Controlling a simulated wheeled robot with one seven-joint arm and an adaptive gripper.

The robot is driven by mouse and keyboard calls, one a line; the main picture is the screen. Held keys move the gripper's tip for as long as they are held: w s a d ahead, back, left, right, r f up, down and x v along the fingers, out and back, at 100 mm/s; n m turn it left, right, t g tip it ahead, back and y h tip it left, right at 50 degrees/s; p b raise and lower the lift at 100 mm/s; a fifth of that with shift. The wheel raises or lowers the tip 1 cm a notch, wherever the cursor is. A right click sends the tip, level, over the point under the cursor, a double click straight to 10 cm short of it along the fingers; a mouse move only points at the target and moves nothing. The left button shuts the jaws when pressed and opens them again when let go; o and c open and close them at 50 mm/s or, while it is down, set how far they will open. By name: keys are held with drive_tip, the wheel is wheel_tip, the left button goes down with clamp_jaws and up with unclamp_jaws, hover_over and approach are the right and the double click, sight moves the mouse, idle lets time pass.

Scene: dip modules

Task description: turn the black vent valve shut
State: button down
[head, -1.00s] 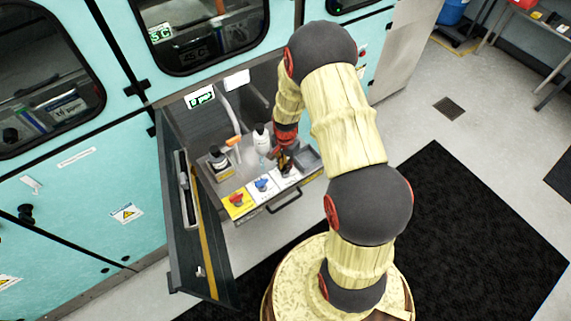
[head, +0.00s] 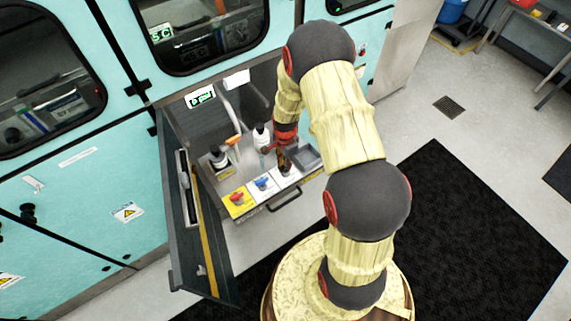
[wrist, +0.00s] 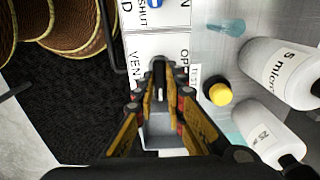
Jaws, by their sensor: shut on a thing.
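The black vent valve (wrist: 158,67) sits on a white label panel (wrist: 140,46) marked VENT, with part of an OPEN marking, in the wrist view. My gripper (wrist: 159,80) is shut on its handle from above, with a finger on each side. The fingers hide much of the valve, so its exact angle is hard to tell. In the head view my gripper (head: 285,166) is over the right end of the valve row. A blue valve (head: 262,184) and a red valve (head: 237,198) on a yellow plate stand to its left.
White bottles (wrist: 282,70) and a yellow-capped black container (wrist: 218,93) stand close beside my gripper. A grey bin (wrist: 160,132) lies under the fingers. The drawer's handle (head: 284,203) is at the front. A dark open door (head: 196,230) stands at left.

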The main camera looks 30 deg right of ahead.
drive_tip(key=c, duration=2)
unclamp_jaws()
drive_tip(key=shift+o, duration=0.8)
wheel_tip(320, 180, up, 12)
